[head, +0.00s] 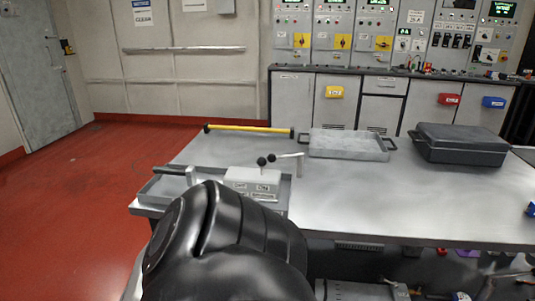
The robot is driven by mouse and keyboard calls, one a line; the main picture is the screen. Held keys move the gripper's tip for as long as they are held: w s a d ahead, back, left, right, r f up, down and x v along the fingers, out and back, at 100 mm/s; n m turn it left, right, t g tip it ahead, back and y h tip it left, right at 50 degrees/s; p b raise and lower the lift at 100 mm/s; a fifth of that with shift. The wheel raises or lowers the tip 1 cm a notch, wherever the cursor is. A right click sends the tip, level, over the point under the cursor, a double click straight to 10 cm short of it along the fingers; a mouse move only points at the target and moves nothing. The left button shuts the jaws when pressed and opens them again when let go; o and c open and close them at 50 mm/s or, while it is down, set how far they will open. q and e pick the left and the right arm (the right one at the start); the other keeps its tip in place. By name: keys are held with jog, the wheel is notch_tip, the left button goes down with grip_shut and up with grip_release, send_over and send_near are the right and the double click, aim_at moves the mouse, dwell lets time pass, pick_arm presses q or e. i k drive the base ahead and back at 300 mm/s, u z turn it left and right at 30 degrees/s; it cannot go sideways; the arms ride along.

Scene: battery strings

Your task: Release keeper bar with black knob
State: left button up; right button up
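A small pale block (252,181) with dark lettering sits near the left end of the grey table. Two levers rise from it, each with a black knob, one knob (262,161) on the left and one (271,158) just right of it. A pale bar (287,156) runs right from the right-hand knob and ends in a short downward piece. I cannot tell which part is the keeper bar or whether it is latched. A large black link of my arm fills the lower centre and hides the table's near edge there. Neither gripper shows.
The block stands in or against a shallow grey tray (152,190) with a dark handle (170,170). A yellow rod (250,129), another grey tray (350,150) and a dark case (462,150) lie along the back.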

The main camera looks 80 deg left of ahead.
aim_at(272, 158)
jog(key=u, duration=2.4)
jog(key=k, duration=0.5)
jog(key=u, duration=0.5)
jog(key=i, duration=1)
jog(key=z, duration=0.55)
